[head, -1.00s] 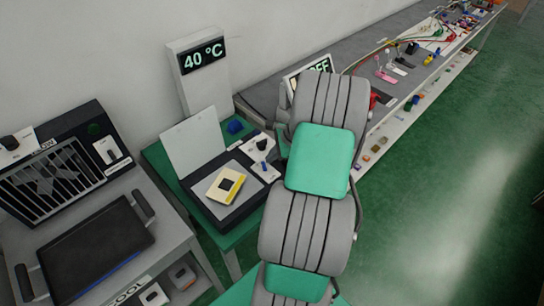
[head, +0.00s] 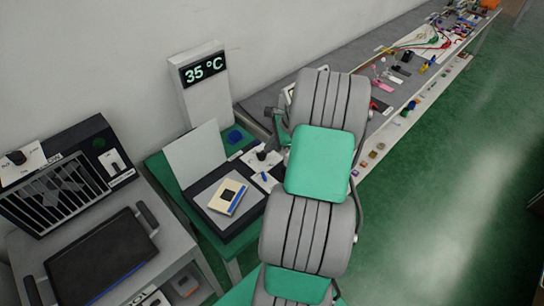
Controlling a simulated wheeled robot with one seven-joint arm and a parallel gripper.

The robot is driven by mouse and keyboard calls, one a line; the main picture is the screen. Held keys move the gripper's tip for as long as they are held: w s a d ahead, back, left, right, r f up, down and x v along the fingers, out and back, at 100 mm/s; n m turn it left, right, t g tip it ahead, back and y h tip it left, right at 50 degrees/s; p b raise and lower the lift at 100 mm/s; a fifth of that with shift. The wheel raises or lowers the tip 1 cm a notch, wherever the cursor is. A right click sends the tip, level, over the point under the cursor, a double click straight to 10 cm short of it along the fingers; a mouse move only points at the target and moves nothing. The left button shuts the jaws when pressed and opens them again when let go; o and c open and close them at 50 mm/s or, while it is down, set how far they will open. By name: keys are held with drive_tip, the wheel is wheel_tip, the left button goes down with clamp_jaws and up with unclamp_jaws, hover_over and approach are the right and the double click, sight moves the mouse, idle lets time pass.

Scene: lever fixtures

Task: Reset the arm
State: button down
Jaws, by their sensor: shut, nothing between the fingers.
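My grey arm (head: 308,235) with green panels rises through the middle of the head view and covers what lies behind it. My gripper (head: 272,112) shows only in small part, as dark grey pieces left of the arm's upper end. It is shut and holds nothing that I can see. It is above the far end of the green table, apart from the open box.
An open black box (head: 213,225) with a raised lid holds a cream block with a blue band (head: 228,197). Behind it a display (head: 204,75) reads 35 °C. A vented unit (head: 60,185) and black tray (head: 100,258) are left.

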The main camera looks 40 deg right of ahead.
drive_tip(key=shift+w+d+r, duration=0.15)
drive_tip(key=shift+w+r, duration=0.05)
drive_tip(key=shift+r, duration=0.45)
drive_tip(key=shift+w+d+r, duration=0.1)
drive_tip(key=shift+w+r, duration=0.1)
drive_tip(key=shift+r, duration=0.4)
